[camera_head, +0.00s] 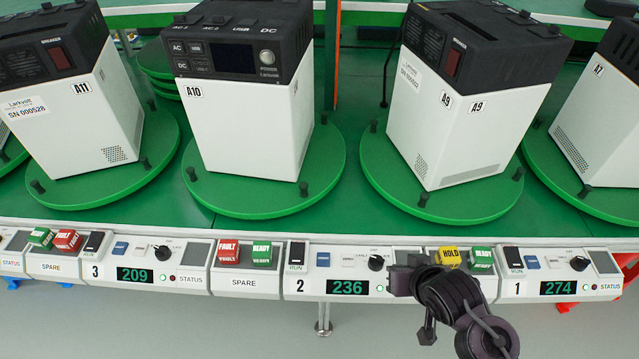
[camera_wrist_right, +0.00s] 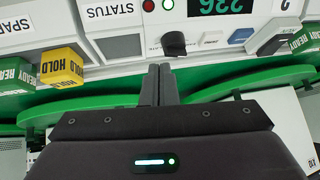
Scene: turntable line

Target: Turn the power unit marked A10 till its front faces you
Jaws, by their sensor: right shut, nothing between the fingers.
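The power unit marked A10 (camera_head: 243,120) stands upright on a green turntable (camera_head: 265,200). Its dark top panel with screen, AC, USB and DC markings faces me, and a strip of its right side shows. Panel 2 (camera_head: 312,287) below has a lit display (camera_head: 347,287) reading 236 and a black knob (camera_head: 376,263). My right gripper (camera_head: 393,281) is at the right end of panel 2, shut and empty. In the right wrist view its fingertips (camera_wrist_right: 158,70) are close to the knob (camera_wrist_right: 174,43), seemingly apart from it. My left gripper is out of view.
Units A11 (camera_head: 70,125) and A9 (camera_head: 450,130) stand on turntables either side. Red FAULT (camera_head: 228,252) and green READY (camera_head: 263,254) cubes sit left on the console. A yellow HOLD cube (camera_head: 449,256) and another READY cube (camera_head: 481,258) are close to my right gripper.

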